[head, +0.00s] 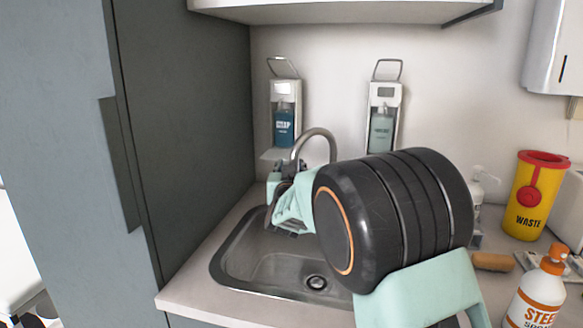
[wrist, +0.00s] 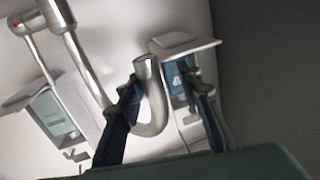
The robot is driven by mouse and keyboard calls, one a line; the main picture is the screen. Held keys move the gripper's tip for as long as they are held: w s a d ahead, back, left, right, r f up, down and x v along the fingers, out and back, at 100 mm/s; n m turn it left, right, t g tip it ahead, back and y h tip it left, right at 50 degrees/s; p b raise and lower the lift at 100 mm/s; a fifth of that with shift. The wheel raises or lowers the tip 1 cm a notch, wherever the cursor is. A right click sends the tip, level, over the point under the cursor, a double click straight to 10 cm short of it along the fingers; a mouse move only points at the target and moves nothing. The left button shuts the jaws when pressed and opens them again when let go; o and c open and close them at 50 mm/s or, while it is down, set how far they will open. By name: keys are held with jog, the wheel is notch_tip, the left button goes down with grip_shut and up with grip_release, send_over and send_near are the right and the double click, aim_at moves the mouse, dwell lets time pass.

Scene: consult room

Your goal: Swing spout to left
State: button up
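The spout (head: 318,132) is a curved metal gooseneck at the back of the sink, arching above and behind my gripper (head: 277,208) in the head view. My mint and dark gripper hangs over the sink's left part. In the wrist view, the gripper (wrist: 166,88) has its two dark blue fingers apart. The hooked end of the spout (wrist: 151,115) lies between them, close to the left finger, with a gap to the right finger. I cannot tell whether the left finger touches it. My arm hides the tap's base in the head view.
The steel sink (head: 248,267) sits in the counter beside a tall grey panel (head: 190,130). Two wall dispensers (head: 284,112) (head: 382,118) hang behind. A yellow waste bin (head: 532,195), a cork-coloured block (head: 493,262) and a spray bottle (head: 537,292) stand at right.

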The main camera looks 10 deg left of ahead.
jog(key=shift+d, duration=0.1)
jog(key=shift+s+d, duration=0.15)
jog(key=shift+s, duration=0.3)
jog(key=s+d, duration=0.1)
jog(key=s, duration=1)
jog(key=shift+d, duration=0.25)
